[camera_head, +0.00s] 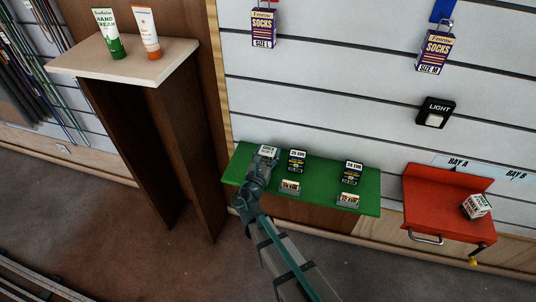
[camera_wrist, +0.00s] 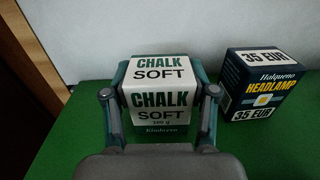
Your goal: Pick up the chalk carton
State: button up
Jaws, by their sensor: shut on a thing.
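The chalk carton (camera_wrist: 160,98) is a small box, white above and dark green at the bottom, labelled CHALK SOFT. In the wrist view it sits between the two fingers of my gripper (camera_wrist: 160,100), one on each side, and they are shut on it. In the head view my gripper (camera_head: 262,163) is at the left end of the green shelf (camera_head: 325,187), and the white top of the carton shows just above it. The carton's lower part is hidden by my gripper there. I cannot tell whether it touches the shelf.
A dark headlamp box (camera_wrist: 259,85) stands close to the right of the carton. Another dark box (camera_head: 352,172) and price cards (camera_head: 347,200) are on the green shelf. A red shelf (camera_head: 437,207) holds a white box (camera_head: 475,206). A pale-topped stand (camera_head: 125,62) with two tubes is at left.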

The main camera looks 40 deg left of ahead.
jog(key=shift+r, duration=0.5)
jog(key=s+d+r+p, duration=0.9)
jog(key=s+r, duration=0.1)
jog(key=r, duration=0.2)
jog(key=shift+d, duration=0.35)
jog(key=shift+p, duration=0.3)
